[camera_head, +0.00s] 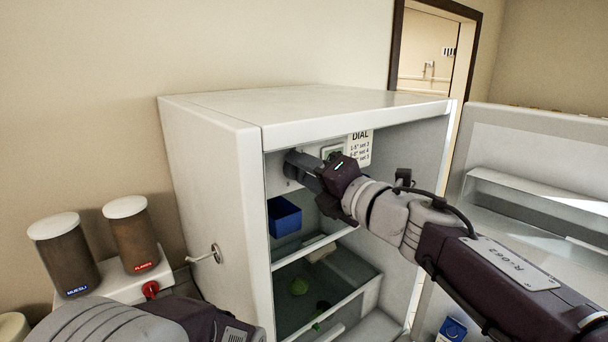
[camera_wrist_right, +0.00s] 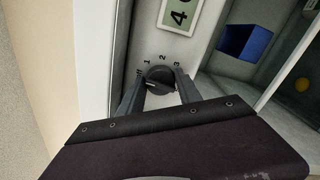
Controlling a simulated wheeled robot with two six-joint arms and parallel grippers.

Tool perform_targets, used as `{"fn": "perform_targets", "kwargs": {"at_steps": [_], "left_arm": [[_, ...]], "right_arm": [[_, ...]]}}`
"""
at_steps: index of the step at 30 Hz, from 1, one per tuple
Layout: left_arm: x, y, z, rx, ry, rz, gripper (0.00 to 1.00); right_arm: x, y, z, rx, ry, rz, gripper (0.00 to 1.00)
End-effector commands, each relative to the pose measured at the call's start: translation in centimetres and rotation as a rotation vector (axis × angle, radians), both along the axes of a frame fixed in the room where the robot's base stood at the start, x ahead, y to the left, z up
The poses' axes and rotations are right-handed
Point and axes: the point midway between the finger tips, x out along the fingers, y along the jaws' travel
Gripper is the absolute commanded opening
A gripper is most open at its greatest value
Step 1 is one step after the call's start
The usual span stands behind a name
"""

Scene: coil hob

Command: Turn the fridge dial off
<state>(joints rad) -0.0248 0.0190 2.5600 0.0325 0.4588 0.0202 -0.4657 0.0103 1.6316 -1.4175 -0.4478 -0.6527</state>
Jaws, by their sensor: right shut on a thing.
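The fridge dial (camera_wrist_right: 158,77) is a dark round knob on the white panel inside the fridge, with 1, 2 and 3 printed around it in the right wrist view. Its pale pointer line seems to face left, but the exact setting is hard to read. My right gripper (camera_wrist_right: 159,88) has a finger on each side of the dial and is shut on it.
A blue box (camera_head: 284,216) stands on the shelf below. The open fridge door (camera_head: 535,150) is at the right. Two jars (camera_head: 133,235) stand left of the fridge.

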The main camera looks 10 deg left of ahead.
Motion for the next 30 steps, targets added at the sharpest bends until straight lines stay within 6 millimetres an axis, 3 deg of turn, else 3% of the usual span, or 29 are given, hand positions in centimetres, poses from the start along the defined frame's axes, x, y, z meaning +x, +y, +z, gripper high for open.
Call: {"fn": "perform_targets", "kwargs": {"at_steps": [20,21,23,30], "left_arm": [[0.0,0.0,-0.29,0.0,0.0,0.0,0.36],[0.0,0.0,-0.29,0.0,0.0,0.0,0.36],[0.0,0.0,-0.29,0.0,0.0,0.0,0.36],[0.0,-0.01,-0.26,0.0,0.0,0.0,0.36]], "right_arm": [[0.03,0.11,-0.59,-0.042,-0.037,0.002,0.0],[0.03,0.12,-0.6,-0.042,-0.037,0.003,0.46],[0.03,0.1,-0.55,-0.042,-0.037,0.002,0.62],[0.01,0.05,-0.28,-0.038,-0.04,0.002,0.62]]}}
